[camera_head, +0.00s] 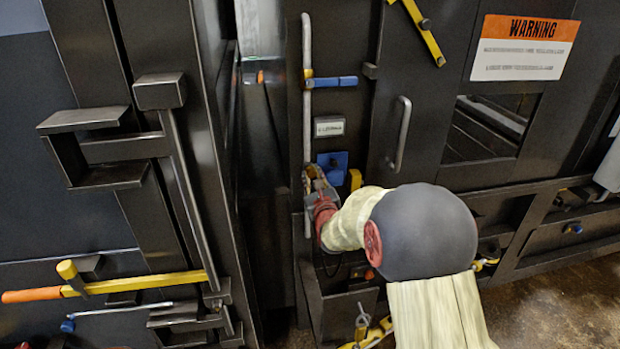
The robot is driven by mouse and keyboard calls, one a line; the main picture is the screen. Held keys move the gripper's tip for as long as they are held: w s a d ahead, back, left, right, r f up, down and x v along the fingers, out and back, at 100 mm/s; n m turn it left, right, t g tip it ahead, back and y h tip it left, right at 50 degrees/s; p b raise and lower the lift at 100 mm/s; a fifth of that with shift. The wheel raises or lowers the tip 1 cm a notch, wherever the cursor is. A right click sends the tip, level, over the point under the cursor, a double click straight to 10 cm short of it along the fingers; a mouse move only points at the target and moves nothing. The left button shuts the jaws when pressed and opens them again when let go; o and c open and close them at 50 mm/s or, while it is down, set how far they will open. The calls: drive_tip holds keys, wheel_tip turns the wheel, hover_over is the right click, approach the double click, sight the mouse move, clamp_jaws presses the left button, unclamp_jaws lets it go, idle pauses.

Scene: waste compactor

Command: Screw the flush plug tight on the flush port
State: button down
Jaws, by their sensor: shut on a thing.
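My gripper (314,180) is at the front of the dark machine panel, at the lower part of the thin grey vertical pipe (307,125). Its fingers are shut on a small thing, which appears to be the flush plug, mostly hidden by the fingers. The flush port is not clearly visible; the gripper and wrist cover that spot. I cannot tell how the plug sits on the port. A blue block (333,162) is just right of the fingers, and a yellow piece (355,180) is right of that.
A blue valve handle (333,82) crosses the pipe above. A grey door handle (399,135) and a warning sign (523,47) are to the right. Open floor (550,300) shows lower right.

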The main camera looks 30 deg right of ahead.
drive_tip(key=shift+m, duration=0.6)
drive_tip(key=c, duration=1.5)
unclamp_jaws()
drive_tip(key=shift+b, duration=0.45)
drive_tip(key=shift+c, duration=0.6)
